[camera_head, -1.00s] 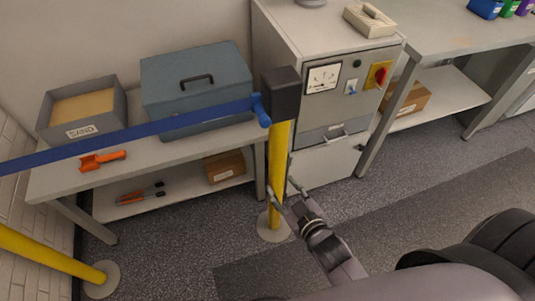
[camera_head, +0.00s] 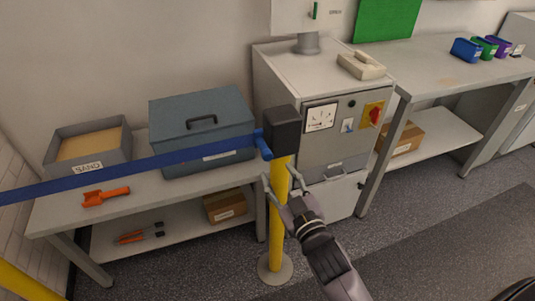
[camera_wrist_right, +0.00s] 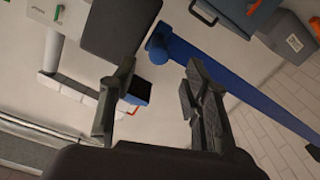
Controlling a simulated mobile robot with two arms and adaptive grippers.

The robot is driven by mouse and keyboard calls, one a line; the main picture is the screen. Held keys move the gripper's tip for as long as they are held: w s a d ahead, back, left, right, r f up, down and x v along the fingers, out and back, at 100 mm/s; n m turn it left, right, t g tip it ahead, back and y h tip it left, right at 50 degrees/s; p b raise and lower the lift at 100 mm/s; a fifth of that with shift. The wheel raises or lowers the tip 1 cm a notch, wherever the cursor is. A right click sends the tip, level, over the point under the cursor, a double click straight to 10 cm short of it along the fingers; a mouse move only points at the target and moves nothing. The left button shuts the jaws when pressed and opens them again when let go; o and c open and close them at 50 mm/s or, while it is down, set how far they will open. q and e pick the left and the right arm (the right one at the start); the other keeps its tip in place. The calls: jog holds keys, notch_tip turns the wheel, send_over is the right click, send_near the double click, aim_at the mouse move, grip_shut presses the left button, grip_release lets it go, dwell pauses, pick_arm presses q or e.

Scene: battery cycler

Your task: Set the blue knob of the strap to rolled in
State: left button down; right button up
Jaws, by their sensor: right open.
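The blue strap (camera_head: 130,165) runs from the left edge to the black head (camera_head: 281,129) of a yellow post (camera_head: 276,235). The blue knob (camera_head: 262,143) is at the strap's end, on the left side of the head. My right gripper (camera_head: 281,176) is open and empty, just below the black head, with its fingers near the upper post. In the right wrist view, the blue knob (camera_wrist_right: 158,48) and strap (camera_wrist_right: 235,82) show beyond the open fingertips, apart from them. My left gripper is not in view.
Behind the post are a grey cabinet (camera_head: 322,158) with a gauge and red switch, and a table with a blue-grey box (camera_head: 200,120), a sand tray (camera_head: 88,148) and an orange scoop (camera_head: 105,196). Another yellow post (camera_head: 28,283) is at lower left.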

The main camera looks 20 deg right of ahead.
aim_at(269, 160)
jog(key=w, duration=0.8)
jog(key=shift+w+a+p, duration=0.15)
jog(key=shift+a+p, duration=0.15)
jog(key=shift+c, duration=0.5)
grip_shut()
jog(key=shift+f, duration=0.1)
